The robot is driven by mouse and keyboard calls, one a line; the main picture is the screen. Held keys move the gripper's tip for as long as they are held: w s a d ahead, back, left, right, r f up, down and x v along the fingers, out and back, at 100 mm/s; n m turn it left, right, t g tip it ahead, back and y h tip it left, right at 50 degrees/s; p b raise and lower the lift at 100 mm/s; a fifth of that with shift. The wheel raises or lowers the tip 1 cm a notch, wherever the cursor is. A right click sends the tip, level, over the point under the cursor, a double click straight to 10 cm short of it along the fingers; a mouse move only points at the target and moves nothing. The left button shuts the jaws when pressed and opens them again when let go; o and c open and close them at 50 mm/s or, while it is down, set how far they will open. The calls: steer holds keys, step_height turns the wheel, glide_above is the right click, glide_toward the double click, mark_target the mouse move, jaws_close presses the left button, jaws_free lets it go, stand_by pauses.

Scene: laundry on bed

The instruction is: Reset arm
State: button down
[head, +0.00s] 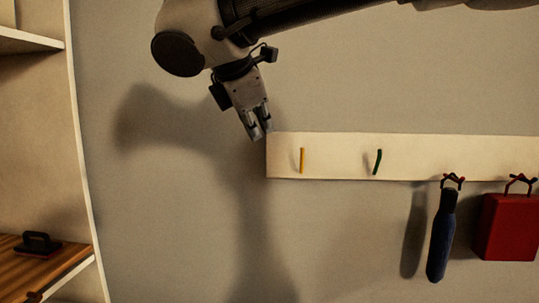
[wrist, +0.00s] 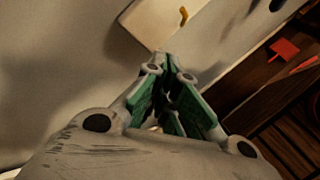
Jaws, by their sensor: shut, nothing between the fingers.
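My gripper (head: 260,132) hangs from my arm at the top middle of the head view, pointing down beside the left end of the white hook board. Its fingers are together and hold nothing. In the wrist view the gripper (wrist: 172,80) shows with its green-lined fingers close together. My arm reaches in from the upper right, in front of the wall.
The white hook board (head: 335,142) has a yellow hook (head: 302,160) and a green hook (head: 377,161), both bare. A blue item (head: 441,238) and a red box-shaped item (head: 507,228) hang at right. A shelf (head: 80,150) at left holds a dark-handled object (head: 38,246).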

step_height(320, 180, down, 9)
steer(key=s+m+g+y, duration=0.1)
steer(key=s+m+g, duration=0.2)
steer(key=d+f+m+g, duration=0.1)
steer(key=d+f+m, duration=0.15)
steer(key=d, duration=0.35)
steer(key=d+f+m+g+y, duration=0.1)
steer(key=d+f+m, duration=0.15)
steer(key=d, duration=0.25)
steer(key=d+f+m+g, duration=0.1)
steer(key=d+f+m, duration=0.15)
steer(key=d, duration=0.35)
steer(key=s+d+f+m, duration=0.1)
steer(key=s+d+m, duration=0.2)
steer(key=d, duration=0.5)
steer(key=s+d+f+m+t, duration=0.1)
steer(key=s+d+m, duration=0.2)
steer(key=d+m, duration=0.2)
steer(key=s+d+f+m, duration=0.2)
steer(key=s+d+m, duration=0.2)
steer(key=d, duration=0.7)
steer(key=shift+t+y, duration=0.3)
steer(key=shift+s+m, duration=0.1)
steer(key=shift+m, duration=0.15)
